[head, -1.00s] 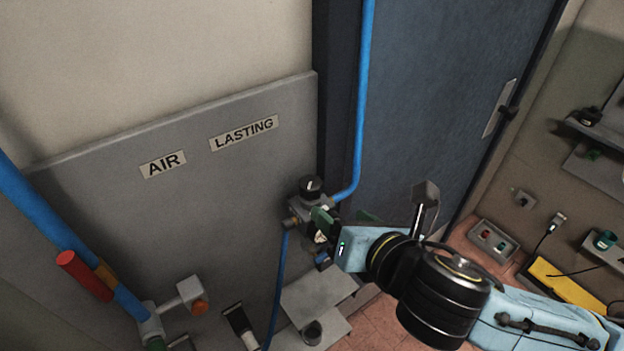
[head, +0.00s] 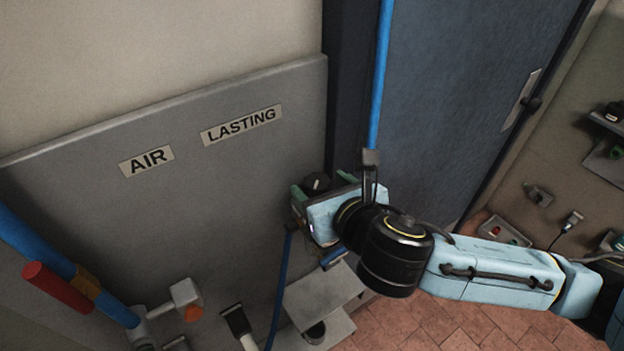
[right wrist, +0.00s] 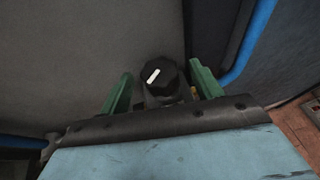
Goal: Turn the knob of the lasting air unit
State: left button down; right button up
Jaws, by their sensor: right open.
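The black knob (head: 317,183) of the air unit shows just beyond my right gripper in the head view. In the right wrist view the knob (right wrist: 160,76) has a white mark slanting up to the right. My right gripper (head: 325,190) is open, with green fingers. In the right wrist view the gripper (right wrist: 160,88) has one finger on each side of the knob, with gaps. Whether the fingertips reach knob height I cannot tell. The unit's body is mostly hidden by the gripper. The LASTING label (head: 241,125) is on the grey panel. My left gripper is not in view.
A blue air hose (head: 380,80) runs down to the unit by the blue door (head: 450,90). A thin blue hose (head: 281,285) hangs below. A red-handled blue pipe (head: 60,290) is at lower left. A grey shelf (head: 310,297) lies below the gripper.

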jog(key=shift+b+x, duration=0.35)
jog(key=shift+x, duration=0.5)
jog(key=shift+r, duration=0.1)
jog(key=shift+c, duration=1)
jog(key=c, duration=0.8)
jog(key=shift+o, duration=0.2)
